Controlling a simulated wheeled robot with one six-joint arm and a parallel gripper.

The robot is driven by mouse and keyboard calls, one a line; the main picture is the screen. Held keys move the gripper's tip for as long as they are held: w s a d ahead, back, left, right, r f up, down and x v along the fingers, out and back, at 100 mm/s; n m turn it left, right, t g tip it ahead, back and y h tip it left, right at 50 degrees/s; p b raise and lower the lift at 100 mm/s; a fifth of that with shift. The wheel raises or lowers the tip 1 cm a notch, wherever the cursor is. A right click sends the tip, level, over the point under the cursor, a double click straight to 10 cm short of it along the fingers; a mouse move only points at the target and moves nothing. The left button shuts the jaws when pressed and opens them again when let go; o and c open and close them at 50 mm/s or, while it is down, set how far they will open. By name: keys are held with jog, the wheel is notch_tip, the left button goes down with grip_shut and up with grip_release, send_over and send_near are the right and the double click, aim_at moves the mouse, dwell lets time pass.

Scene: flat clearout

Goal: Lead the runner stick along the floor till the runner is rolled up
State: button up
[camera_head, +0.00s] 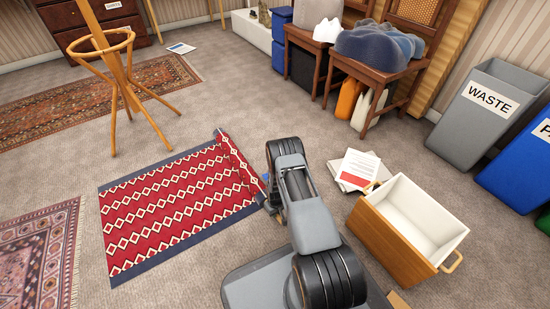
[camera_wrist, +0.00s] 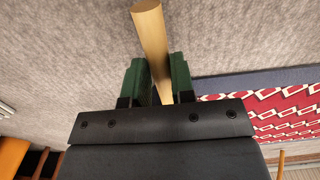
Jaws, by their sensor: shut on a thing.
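The red runner (camera_head: 175,205) with white diamond rows and dark blue end bands lies mostly flat on the carpet in the head view. Its right end is raised in a narrow roll (camera_head: 238,163) beside my arm. The runner also shows in the wrist view (camera_wrist: 290,110), at the right. In the wrist view the green jaws of my gripper (camera_wrist: 158,82) are shut on a pale wooden stick (camera_wrist: 150,35), which sticks out beyond them. In the head view my arm hides most of the gripper and the stick.
A wooden stand (camera_head: 115,75) is behind the runner. A patterned rug (camera_head: 40,255) lies to its left, another (camera_head: 100,100) behind. A wooden box with white lining (camera_head: 395,235) and papers (camera_head: 357,168) are right of my arm. Grey waste bin (camera_head: 480,125) stands farther right.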

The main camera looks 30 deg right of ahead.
grip_shut()
jog(key=shift+s+a, duration=0.2)
jog(key=shift+a, duration=1.3)
jog(key=shift+s+a, duration=0.15)
jog(key=shift+a, duration=1.35)
jog(key=shift+s+a, duration=0.15)
jog(key=shift+a, duration=1.35)
jog(key=shift+s+a, duration=0.15)
jog(key=shift+a, duration=1.35)
jog(key=shift+s+a, duration=0.2)
jog(key=shift+a, duration=1.3)
jog(key=shift+s+a, duration=0.15)
jog(key=shift+a, duration=1.4)
jog(key=shift+s+a, duration=0.2)
jog(key=shift+a, duration=1.25)
jog(key=shift+s+a, duration=0.15)
jog(key=shift+a, duration=1.3)
jog(key=shift+a, duration=0.1)
